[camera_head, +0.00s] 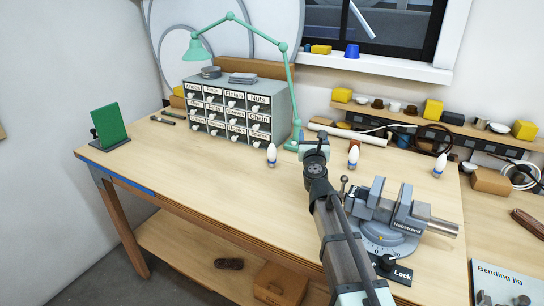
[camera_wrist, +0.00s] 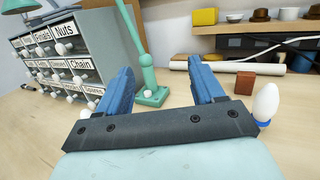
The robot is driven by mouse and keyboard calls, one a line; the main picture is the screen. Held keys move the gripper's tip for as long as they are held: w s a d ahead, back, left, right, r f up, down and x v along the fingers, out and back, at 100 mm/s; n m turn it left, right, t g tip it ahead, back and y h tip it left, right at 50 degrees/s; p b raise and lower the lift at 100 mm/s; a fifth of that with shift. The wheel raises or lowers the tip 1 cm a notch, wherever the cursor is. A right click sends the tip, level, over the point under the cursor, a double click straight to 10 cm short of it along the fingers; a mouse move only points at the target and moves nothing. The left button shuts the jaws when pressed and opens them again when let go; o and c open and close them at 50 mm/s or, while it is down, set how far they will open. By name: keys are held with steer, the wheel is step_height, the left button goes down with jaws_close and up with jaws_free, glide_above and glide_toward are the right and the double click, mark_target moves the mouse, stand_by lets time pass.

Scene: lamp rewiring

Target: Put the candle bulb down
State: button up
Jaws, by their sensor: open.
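Three white candle bulbs with blue bases stand upright on the bench: one left of my arm (camera_head: 271,154), one just right of it (camera_head: 353,157), and one farther right (camera_head: 440,165). In the wrist view one bulb (camera_wrist: 266,102) stands outside my right finger, and a white tip (camera_wrist: 86,113) shows beside the left finger, mostly hidden. My gripper (camera_wrist: 162,72) is open with nothing between its blue fingers. In the head view my gripper (camera_head: 315,140) is above the bench between the left and middle bulbs; its fingers are hard to make out.
A labelled drawer cabinet (camera_head: 240,108) and a green lamp (camera_head: 290,85) stand behind. A vise (camera_head: 390,215) is right of my arm. A brown block (camera_wrist: 245,83) lies beyond the fingers. The bench's left front is clear. A green board (camera_head: 109,124) stands far left.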

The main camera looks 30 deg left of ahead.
steer(key=s+a+f+n+g+y, duration=0.2)
steer(key=s+a+n+g+y, duration=0.35)
steer(key=a+g+y, duration=0.2)
glide_toward(274, 157)
steer(key=shift+m+h, duration=0.35)
steer(key=x, duration=0.4)
steer(key=shift+r, duration=0.15)
steer(key=x, duration=0.7)
steer(key=shift+w+a, duration=0.1)
steer(key=shift+a, duration=0.15)
